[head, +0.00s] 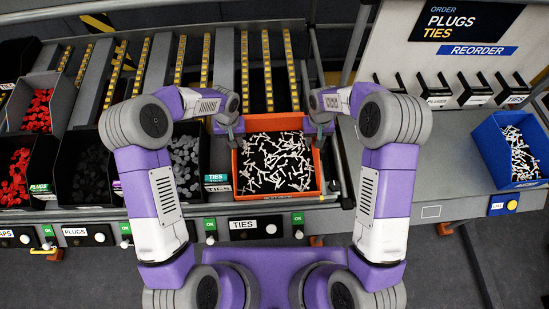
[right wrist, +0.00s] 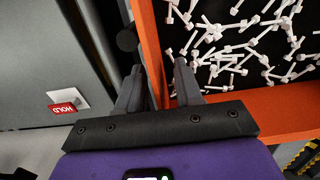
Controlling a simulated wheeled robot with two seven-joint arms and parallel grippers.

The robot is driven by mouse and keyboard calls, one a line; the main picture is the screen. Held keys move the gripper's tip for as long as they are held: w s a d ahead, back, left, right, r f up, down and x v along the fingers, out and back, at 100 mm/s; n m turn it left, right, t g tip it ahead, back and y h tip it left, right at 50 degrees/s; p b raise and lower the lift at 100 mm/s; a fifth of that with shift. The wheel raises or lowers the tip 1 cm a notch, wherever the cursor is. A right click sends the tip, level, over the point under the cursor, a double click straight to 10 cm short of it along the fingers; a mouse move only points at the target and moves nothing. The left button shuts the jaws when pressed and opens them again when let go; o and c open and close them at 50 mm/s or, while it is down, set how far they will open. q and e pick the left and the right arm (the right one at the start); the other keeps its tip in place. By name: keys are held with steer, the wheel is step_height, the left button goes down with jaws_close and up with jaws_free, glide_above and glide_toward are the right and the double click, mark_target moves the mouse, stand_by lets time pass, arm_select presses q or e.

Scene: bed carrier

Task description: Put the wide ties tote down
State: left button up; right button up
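The wide ties tote (head: 235,170) is an orange box with a dark inside, full of white ties (head: 275,160). It sits level at the front of the rack, above the TIES label. My left gripper (head: 231,133) is at its left wall, fingers pointing down and looking closed on the rim. My right gripper (head: 320,134) is at the right wall. In the right wrist view its fingers (right wrist: 158,85) straddle the orange wall (right wrist: 150,40), one outside and one inside, close to it. Whether the tote's underside touches the rack is hidden.
Black bins with grey plugs (head: 185,160) and dark parts (head: 90,175) stand to the left, with red parts (head: 40,110) beyond. Roller lanes (head: 265,70) rise behind. A blue bin of ties (head: 515,150) stands on the right counter (head: 430,170), which is otherwise mostly clear.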

arm_select(q)
step_height(320, 180, up, 12)
steer(key=shift+f, duration=0.15)
arm_select(e)
steer(key=shift+r, duration=0.1)
step_height(320, 180, up, 12)
steer(key=shift+f, duration=0.1)
stand_by(0.8)
